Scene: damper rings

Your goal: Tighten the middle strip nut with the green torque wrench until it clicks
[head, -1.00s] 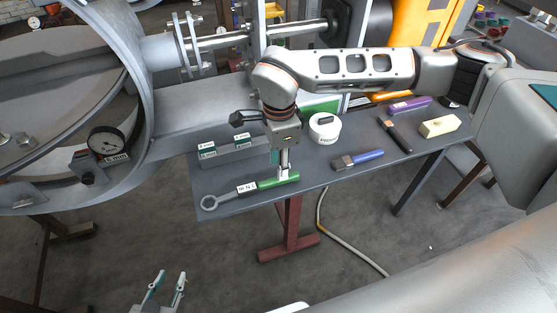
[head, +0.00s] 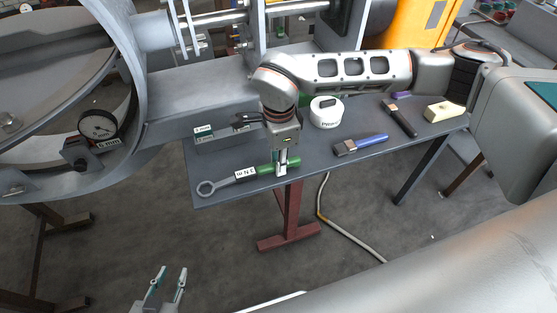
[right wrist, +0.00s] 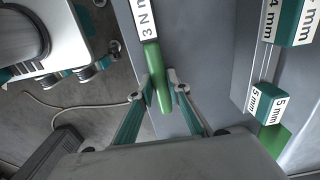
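The green torque wrench (head: 246,175) lies along the table's front left. Its ring end points left and its label starts with 3 N. My right gripper (head: 281,168) points down at its green handle. In the right wrist view the fingertips (right wrist: 161,84) sit on both sides of the green handle (right wrist: 162,92), seemingly touching it, and look shut on it. My left gripper (head: 168,283) is open and empty at the bottom, away from the table. The large grey ring (head: 140,100) stands at the left; I cannot make out the middle strip nut.
On the table (head: 225,196) are a grey block holder (head: 215,142), a white round tub (head: 325,112), a blue-handled tool (head: 368,141), a dark tool (head: 400,118) and a yellowish block (head: 444,111). A dial gauge (head: 98,125) sits inside the ring. A hose (head: 340,232) lies on the floor.

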